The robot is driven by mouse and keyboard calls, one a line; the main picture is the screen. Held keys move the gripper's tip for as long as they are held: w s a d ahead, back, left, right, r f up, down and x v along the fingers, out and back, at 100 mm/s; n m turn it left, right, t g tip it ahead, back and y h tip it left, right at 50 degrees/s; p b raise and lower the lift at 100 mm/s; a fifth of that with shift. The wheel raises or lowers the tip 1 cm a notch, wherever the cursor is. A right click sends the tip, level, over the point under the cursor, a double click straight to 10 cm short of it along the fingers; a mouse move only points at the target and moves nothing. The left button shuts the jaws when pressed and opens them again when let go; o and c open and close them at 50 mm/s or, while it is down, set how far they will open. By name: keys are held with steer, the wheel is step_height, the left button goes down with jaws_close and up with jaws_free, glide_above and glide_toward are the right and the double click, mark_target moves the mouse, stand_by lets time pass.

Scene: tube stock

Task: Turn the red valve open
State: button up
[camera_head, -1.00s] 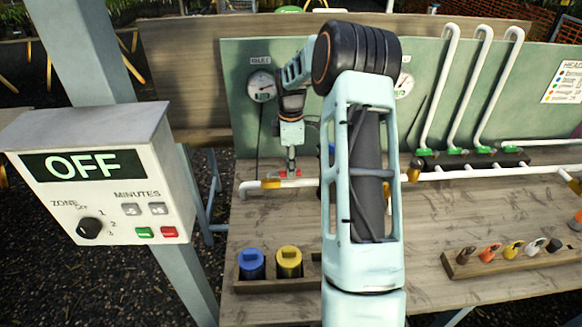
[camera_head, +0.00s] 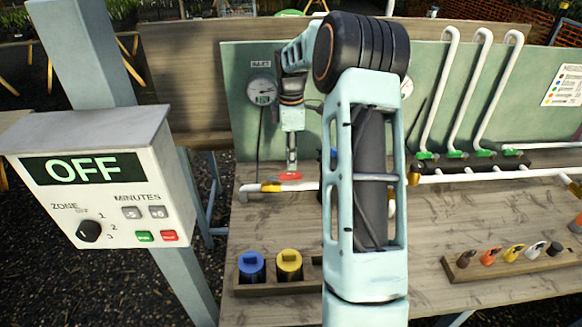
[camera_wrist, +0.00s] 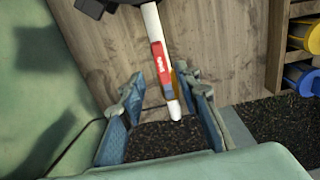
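The red valve handle (camera_head: 289,176) sits on the white pipe (camera_head: 310,186) below the left gauge in the head view. In the wrist view the red handle (camera_wrist: 158,62) lies along the white pipe, roughly in line with it, with small white lettering I cannot read. My gripper (camera_head: 291,162) points down just above the handle in the head view. In the wrist view my gripper (camera_wrist: 160,84) shows its two fingers spread apart, one on each side of the pipe, with a gap between. Nothing is visibly held.
A left gauge (camera_head: 262,91) is on the green panel behind. A yellow fitting (camera_head: 271,187) is on the pipe left of the handle. Blue (camera_head: 251,266) and yellow (camera_head: 289,264) capped cylinders stand in a wooden holder in front. A control box (camera_head: 100,180) reading OFF stands at left.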

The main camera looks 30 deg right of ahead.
mark_target(290, 174)
step_height(290, 174, up, 7)
steer(key=shift+f, duration=0.2)
steer(key=shift+a, duration=0.1)
stand_by(0.4)
